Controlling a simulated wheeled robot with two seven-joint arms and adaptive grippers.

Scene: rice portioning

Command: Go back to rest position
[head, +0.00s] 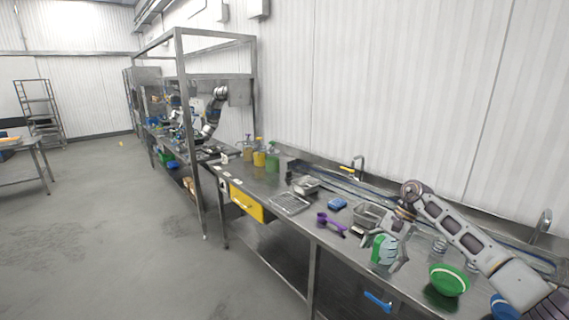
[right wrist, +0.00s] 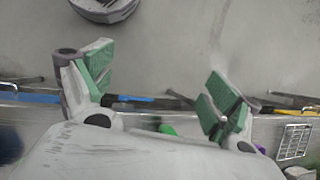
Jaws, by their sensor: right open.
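My right gripper (head: 388,256) hangs over the front part of the steel counter, its arm coming in from the right. In the right wrist view my right gripper (right wrist: 158,88) is open, its two green-padded fingers wide apart with nothing between them. It is apart from the purple scoop (head: 330,224), which lies on the counter to its left. A green bowl (head: 449,280) stands to its right. My left gripper does not show in either view.
A metal container (head: 367,216) stands behind the gripper. A blue block (head: 337,203), a wire tray (head: 290,204) and several coloured bottles stand farther left on the counter. A blue bowl (head: 503,307) is at the lower right. The floor (head: 120,240) at left is clear.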

